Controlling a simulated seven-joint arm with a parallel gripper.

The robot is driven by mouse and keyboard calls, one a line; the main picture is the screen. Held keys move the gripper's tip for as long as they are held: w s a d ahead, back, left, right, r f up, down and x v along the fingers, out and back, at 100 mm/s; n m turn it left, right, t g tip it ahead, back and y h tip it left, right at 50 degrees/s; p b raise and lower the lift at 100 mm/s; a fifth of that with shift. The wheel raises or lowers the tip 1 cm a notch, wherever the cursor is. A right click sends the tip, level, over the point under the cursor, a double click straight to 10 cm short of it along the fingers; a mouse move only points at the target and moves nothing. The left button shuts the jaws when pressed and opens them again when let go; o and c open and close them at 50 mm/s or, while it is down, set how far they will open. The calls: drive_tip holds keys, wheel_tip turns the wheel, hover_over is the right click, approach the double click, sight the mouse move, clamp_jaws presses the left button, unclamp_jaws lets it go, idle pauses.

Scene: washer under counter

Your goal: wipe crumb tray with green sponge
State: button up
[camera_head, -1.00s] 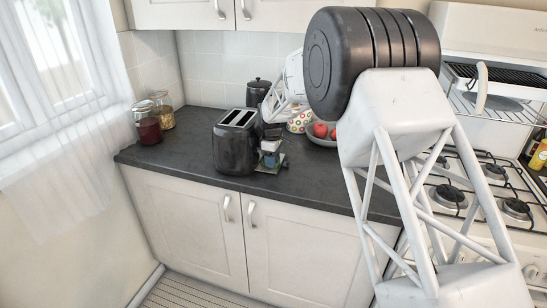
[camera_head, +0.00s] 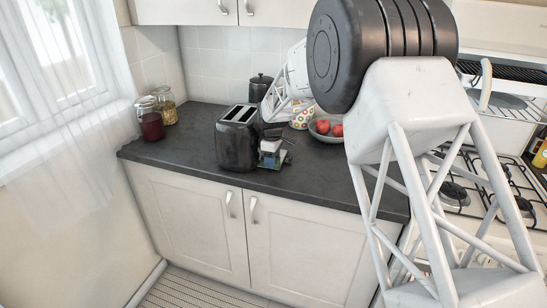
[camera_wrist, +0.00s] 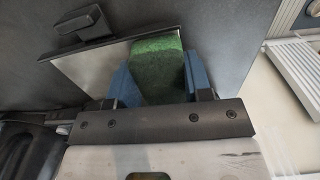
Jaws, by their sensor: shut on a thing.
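The green sponge (camera_wrist: 158,70) is between the blue fingers of my gripper (camera_wrist: 160,80), which is shut on it. The crumb tray (camera_wrist: 88,68) is a flat, shiny metal plate with a black handle (camera_wrist: 82,24) at its upper left in the wrist view. The sponge overlaps the tray's right part; I cannot tell whether it presses on it. In the head view my gripper (camera_head: 271,152) is low over the counter, just right of the black toaster (camera_head: 237,138). The sponge and tray are too small there to make out clearly.
The dark counter (camera_head: 190,155) is clear left of the toaster. Two glass jars (camera_head: 150,122) stand by the window. Behind my gripper are a dark canister (camera_head: 260,85), a dotted pot (camera_head: 301,117) and a fruit bowl (camera_head: 326,136). The gas hob (camera_head: 480,185) is at right.

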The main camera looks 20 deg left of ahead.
drive_tip(key=shift+s+f, duration=0.2)
drive_tip(key=shift+s, duration=0.3)
drive_tip(key=shift+r, duration=0.1)
drive_tip(key=shift+r, duration=3)
drive_tip(key=shift+r, duration=0.15)
drive_tip(key=shift+r, duration=1.35)
